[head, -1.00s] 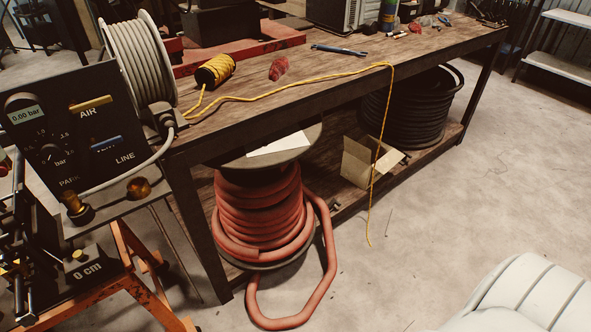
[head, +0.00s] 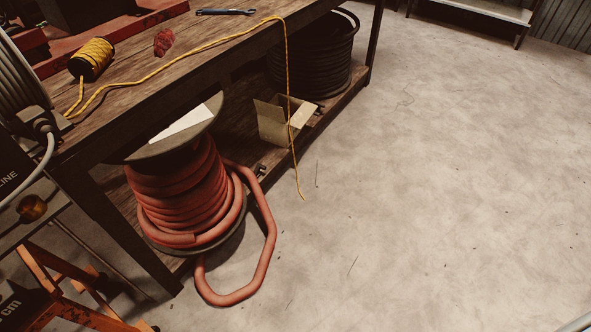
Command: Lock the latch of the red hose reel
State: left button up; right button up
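Neither of my grippers is in view.
The workbench (head: 165,85) carries a yellow rope spool (head: 92,60), its rope hanging over the front edge. An open cardboard box (head: 272,124) and a black hose coil (head: 318,60) are on the lower shelf. An orange stand (head: 70,312) is at lower left. The floor at right is clear.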

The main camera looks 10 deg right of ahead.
aim_at(259, 166)
jog(key=i+l, duration=0.25)
jog(key=i+l+u, duration=0.1)
jog(key=i+l, duration=0.2)
jog(key=l, duration=0.2)
jog(key=i+l+u, duration=0.1)
jog(key=i+l, duration=0.15)
jog(key=l, duration=0.15)
jog(key=i+l, duration=0.25)
jog(key=l, duration=0.15)
jog(key=i+l+u, duration=0.1)
jog(key=l, duration=0.3)
jog(key=i+l, duration=0.35)
jog(key=i+l+u, duration=0.1)
jog(key=i+l, duration=0.15)
jog(key=l, duration=0.25)
jog(key=i+l, duration=0.2)
jog(key=l, duration=0.25)
jog(key=u, duration=0.05)
